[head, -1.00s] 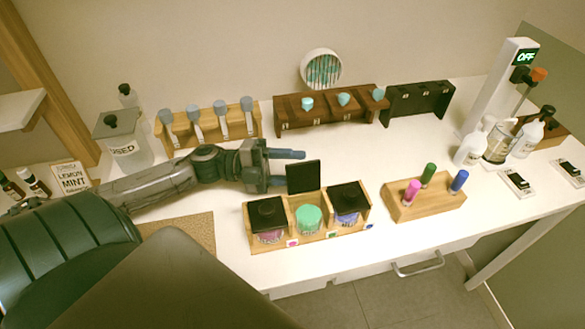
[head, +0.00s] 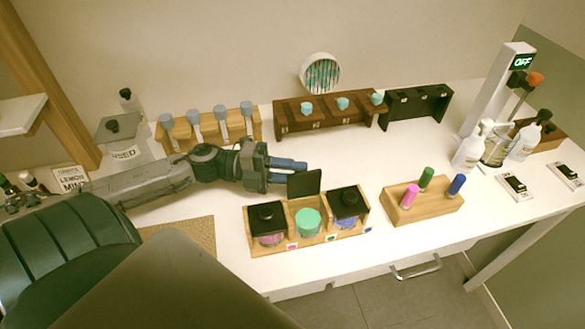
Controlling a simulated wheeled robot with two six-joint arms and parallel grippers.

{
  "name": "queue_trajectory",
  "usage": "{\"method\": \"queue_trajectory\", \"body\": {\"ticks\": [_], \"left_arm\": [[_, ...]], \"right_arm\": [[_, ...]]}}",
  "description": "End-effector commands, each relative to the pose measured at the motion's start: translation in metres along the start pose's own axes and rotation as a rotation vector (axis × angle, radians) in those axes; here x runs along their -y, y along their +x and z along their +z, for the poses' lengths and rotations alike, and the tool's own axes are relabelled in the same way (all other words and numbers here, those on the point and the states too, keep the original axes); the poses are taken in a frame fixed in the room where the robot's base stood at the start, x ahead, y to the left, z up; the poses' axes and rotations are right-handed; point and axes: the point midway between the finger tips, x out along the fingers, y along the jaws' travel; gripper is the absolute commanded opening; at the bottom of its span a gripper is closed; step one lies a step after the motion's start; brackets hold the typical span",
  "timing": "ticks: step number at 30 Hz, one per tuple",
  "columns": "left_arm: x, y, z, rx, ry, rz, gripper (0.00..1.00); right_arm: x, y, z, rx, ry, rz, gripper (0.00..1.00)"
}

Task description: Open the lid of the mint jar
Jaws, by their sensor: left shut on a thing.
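A light wooden rack (head: 281,246) holds three jars side by side at the front of the counter. The middle jar has green contents (head: 308,221) and stands open at the top; I take it as the mint jar. Its square black lid (head: 304,184) is raised upright at the jar's back edge. My left gripper (head: 302,168) reaches in from the left, behind the rack. Its blue-grey fingers are close together at the lid's top edge, shut on the lid. The contact is partly hidden. My right gripper is not in view.
Black-lidded jars stand left (head: 267,216) and right (head: 349,199) of the green one. A wooden block (head: 425,209) with coloured sticks is to the right. Spoon, dark wood and black racks line the wall. White counter is clear between.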

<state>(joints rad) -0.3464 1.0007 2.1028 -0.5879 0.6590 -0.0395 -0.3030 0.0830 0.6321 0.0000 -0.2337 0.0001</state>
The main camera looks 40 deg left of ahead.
Motion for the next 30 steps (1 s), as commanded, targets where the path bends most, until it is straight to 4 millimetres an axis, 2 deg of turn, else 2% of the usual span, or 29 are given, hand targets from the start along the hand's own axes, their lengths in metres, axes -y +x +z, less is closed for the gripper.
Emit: {"method": "queue_trajectory", "body": {"ticks": [5,6,8,24,30], "left_arm": [[-0.001,0.000,0.000,0.000,-0.002,-0.001,0.00],[-0.001,0.000,0.000,0.000,-0.002,-0.001,0.34],[-0.001,0.000,0.000,0.000,-0.002,-0.002,0.46],[-0.001,0.000,0.000,0.000,-0.008,-0.005,0.47],[-0.011,-0.002,0.007,0.003,-0.152,-0.066,0.47]], "right_arm": [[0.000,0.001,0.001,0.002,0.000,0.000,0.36],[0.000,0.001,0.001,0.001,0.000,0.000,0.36],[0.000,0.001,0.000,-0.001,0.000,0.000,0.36],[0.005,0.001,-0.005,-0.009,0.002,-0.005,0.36],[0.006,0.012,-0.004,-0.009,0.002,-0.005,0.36]]}}
